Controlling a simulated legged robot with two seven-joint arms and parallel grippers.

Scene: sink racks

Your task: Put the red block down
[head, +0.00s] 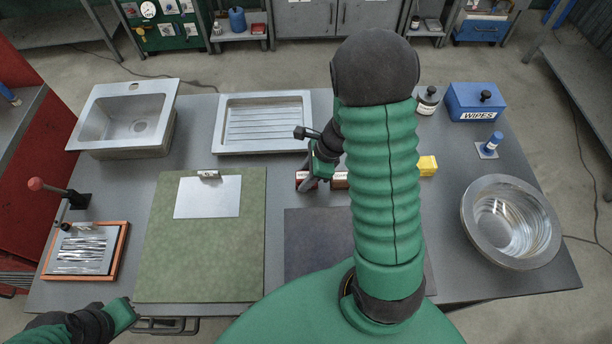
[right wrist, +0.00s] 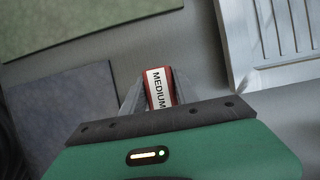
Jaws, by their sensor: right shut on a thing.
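The red block (right wrist: 161,90) has a white label reading MEDIUM. In the right wrist view it sits between the two fingers of my right gripper (right wrist: 157,97), which is shut on it. In the head view the red block (head: 304,181) shows low over the grey table, just below the ribbed tray, and my right gripper (head: 318,178) is partly hidden by my arm. A reddish piece shows just right of the fingers; I cannot tell whether it is the same block. I cannot tell whether the block touches the table. My left gripper (head: 122,316) is at the bottom left, its fingers unclear.
The ribbed metal tray (head: 263,98) lies behind, with a dark mat (head: 310,240) in front and a green mat (head: 160,265) to the left. A yellow block (head: 428,165) and metal bowl (head: 472,220) are right of my arm. A sink (head: 97,107) stands back left.

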